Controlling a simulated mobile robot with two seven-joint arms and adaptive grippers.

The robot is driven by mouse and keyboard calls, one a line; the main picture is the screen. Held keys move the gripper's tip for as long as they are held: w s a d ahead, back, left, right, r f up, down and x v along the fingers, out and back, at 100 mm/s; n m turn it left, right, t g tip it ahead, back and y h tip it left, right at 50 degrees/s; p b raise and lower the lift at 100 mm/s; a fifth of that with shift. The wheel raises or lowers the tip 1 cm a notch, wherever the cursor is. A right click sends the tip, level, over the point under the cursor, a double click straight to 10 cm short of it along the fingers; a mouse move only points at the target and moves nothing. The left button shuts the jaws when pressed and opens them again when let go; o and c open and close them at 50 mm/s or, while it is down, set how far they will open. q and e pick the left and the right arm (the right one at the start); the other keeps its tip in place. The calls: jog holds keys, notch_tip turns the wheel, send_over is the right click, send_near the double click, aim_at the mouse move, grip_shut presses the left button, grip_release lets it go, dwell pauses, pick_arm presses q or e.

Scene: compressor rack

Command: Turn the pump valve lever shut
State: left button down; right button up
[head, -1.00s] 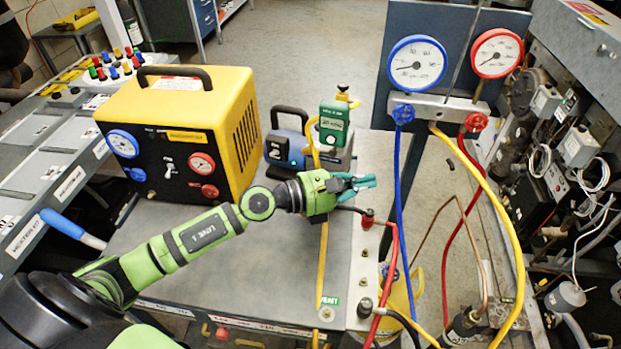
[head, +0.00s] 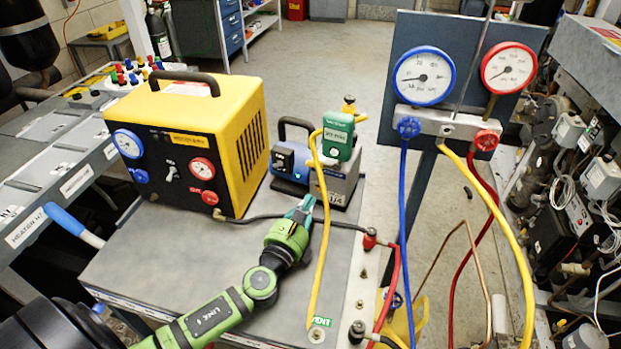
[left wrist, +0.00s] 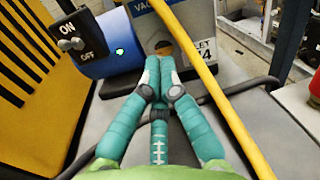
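The blue and grey vacuum pump (head: 337,187) stands on the grey bench behind the yellow machine's right side. A green labelled box (head: 338,137) is on top of it, with a small brass and black fitting (head: 349,104) above. I cannot tell for sure which part is the valve lever. My left gripper (head: 305,206) is just in front of the pump, its fingers pointing at it. In the left wrist view my left gripper (left wrist: 160,62) has its fingertips together with nothing seen between them. My right gripper is not in view.
A yellow hose (head: 321,240) hangs from the pump's top close beside my left gripper; it crosses the left wrist view (left wrist: 205,75). The yellow machine (head: 238,120) is to the left. A gauge stand (head: 440,122) with hoses is to the right. The front bench surface is mostly clear.

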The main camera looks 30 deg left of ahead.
aim_at(322, 165)
pick_arm(q)
jog(key=shift+w+a+r, duration=0.1)
jog(key=shift+w+r, duration=0.1)
jog(key=shift+w, duration=0.9)
jog(key=shift+w+a+r+p, duration=0.1)
jog(key=shift+w+r+p, duration=0.2)
jog(key=shift+r+p, duration=0.3)
jog(key=shift+w+a+r+p, duration=0.1)
jog(key=shift+w+r+p, duration=0.15)
jog(key=shift+r+p, duration=0.3)
jog(key=shift+a+r+p, duration=0.15)
jog(key=shift+r+p, duration=0.3)
jog(key=shift+r, duration=0.25)
jog(key=shift+w, duration=0.1)
